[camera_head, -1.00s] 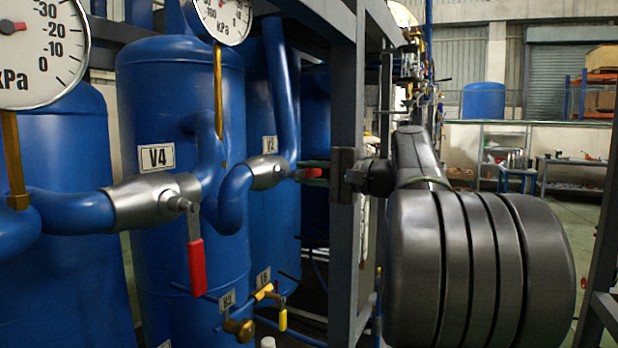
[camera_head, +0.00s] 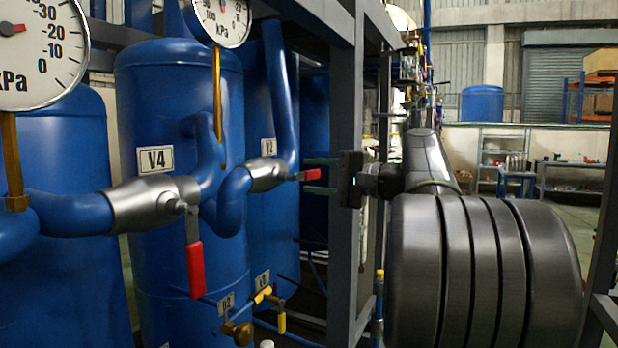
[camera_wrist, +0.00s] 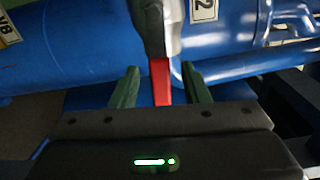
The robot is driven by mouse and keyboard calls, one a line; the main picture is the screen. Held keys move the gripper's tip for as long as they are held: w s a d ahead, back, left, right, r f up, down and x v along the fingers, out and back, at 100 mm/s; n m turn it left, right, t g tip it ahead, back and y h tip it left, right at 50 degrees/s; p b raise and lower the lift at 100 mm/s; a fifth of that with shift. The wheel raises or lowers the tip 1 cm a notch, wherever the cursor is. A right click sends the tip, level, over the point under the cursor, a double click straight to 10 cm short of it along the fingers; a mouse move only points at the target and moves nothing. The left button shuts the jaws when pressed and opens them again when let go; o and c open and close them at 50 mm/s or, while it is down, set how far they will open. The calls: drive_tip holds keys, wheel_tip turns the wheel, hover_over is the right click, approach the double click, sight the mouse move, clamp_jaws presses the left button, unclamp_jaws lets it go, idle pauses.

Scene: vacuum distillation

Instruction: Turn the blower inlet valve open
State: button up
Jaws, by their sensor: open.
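The valve at tank label V2 has a silver body (camera_head: 267,174) and a red lever handle (camera_head: 311,174) pointing right. My gripper (camera_head: 305,175) is open at this lever, one green finger above it and one below. In the wrist view the red lever (camera_wrist: 160,82) lies between my two fingers (camera_wrist: 160,78), with a visible gap on each side. I cannot tell from labels whether this is the blower inlet valve. A nearer silver valve (camera_head: 153,203) by label V4 has a red lever (camera_head: 194,268) hanging down.
A grey frame post (camera_head: 346,100) stands right beside my gripper. Blue tanks (camera_head: 180,90) and pipes fill the left. Two pressure gauges (camera_head: 40,50) (camera_head: 222,18) hang in front of them. Small yellow-handled valves (camera_head: 281,322) sit low. Open floor and benches lie far right.

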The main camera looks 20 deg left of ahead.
drive_tip(key=s+d, duration=0.1)
drive_tip(key=d, duration=1.1)
drive_tip(key=shift+b, duration=0.3)
drive_tip(key=shift+a, duration=0.1)
drive_tip(key=a, duration=0.9)
drive_tip(key=w+a+p, duration=0.1)
drive_tip(key=a, duration=0.3)
drive_tip(key=shift+w+a, duration=0.1)
drive_tip(key=shift+a, duration=0.3)
